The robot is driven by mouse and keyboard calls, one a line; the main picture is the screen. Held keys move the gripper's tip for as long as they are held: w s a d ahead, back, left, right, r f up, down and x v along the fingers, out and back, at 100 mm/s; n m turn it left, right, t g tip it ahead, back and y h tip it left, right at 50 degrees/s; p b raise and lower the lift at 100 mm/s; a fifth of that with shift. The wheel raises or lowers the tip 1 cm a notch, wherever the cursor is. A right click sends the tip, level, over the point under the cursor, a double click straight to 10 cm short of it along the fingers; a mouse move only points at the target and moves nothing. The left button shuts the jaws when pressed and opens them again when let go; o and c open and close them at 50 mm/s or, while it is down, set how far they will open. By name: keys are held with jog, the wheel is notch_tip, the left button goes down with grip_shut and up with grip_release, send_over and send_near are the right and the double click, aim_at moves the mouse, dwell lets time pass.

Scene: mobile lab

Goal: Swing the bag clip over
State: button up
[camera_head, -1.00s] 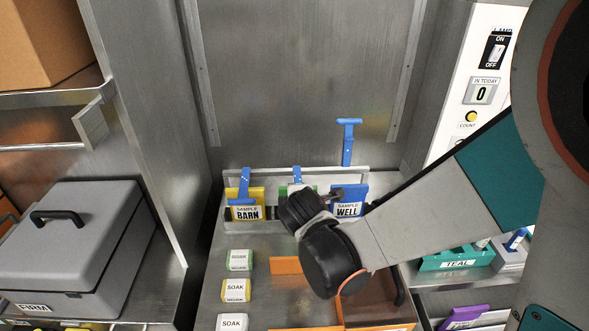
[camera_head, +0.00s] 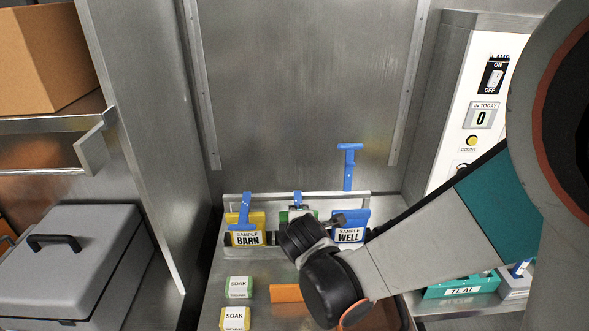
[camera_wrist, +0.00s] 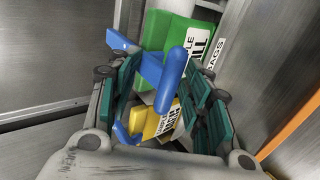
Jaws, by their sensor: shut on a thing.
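Three sample bags stand in a row in a rack (camera_head: 222,200): yellow BARN (camera_head: 260,219), a green one (camera_head: 284,216) mostly hidden behind my gripper, and blue WELL (camera_head: 362,218). The yellow bag's blue clip (camera_head: 245,208) lies folded over its front. The blue bag's clip (camera_head: 347,168) stands upright. The green bag's clip (camera_head: 297,199) shows only its upper arm. In the wrist view, its rounded blue bar (camera_wrist: 172,75) lies between my gripper's teal pads (camera_wrist: 165,100), with the green bag (camera_wrist: 180,32) behind and the yellow bag (camera_wrist: 160,120) below. My gripper is shut on this clip; exact contact is unclear.
SOAK blocks (camera_head: 238,287) and an orange strip (camera_head: 286,292) lie on the bench in front. A grey case (camera_head: 70,255) stands at left.

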jog(key=shift+r+p, duration=0.3)
jog(key=shift+r, duration=0.05)
jog(key=shift+c, duration=0.5)
jog(key=w+r+p, duration=0.1)
jog(key=r+p, duration=0.1)
jog(key=w+r+p, duration=0.1)
jog(key=r+p, duration=0.1)
jog(key=r, duration=0.1)
jog(key=r+p, duration=0.2)
jog(key=p, duration=0.1)
jog(key=shift+w+r, duration=0.2)
jog(key=shift+w, duration=0.2)
jog(key=shift+w+r+g+p, duration=2.5)
jog(key=shift+w+g+p, duration=3.45)
jog(key=shift+w+g, duration=0.3)
notch_tip(320, 180, up, 12)
jog(key=w+p, duration=0.1)
jog(key=w, duration=0.1)
jog(key=shift+r, duration=0.2)
jog(key=shift+w, duration=0.15)
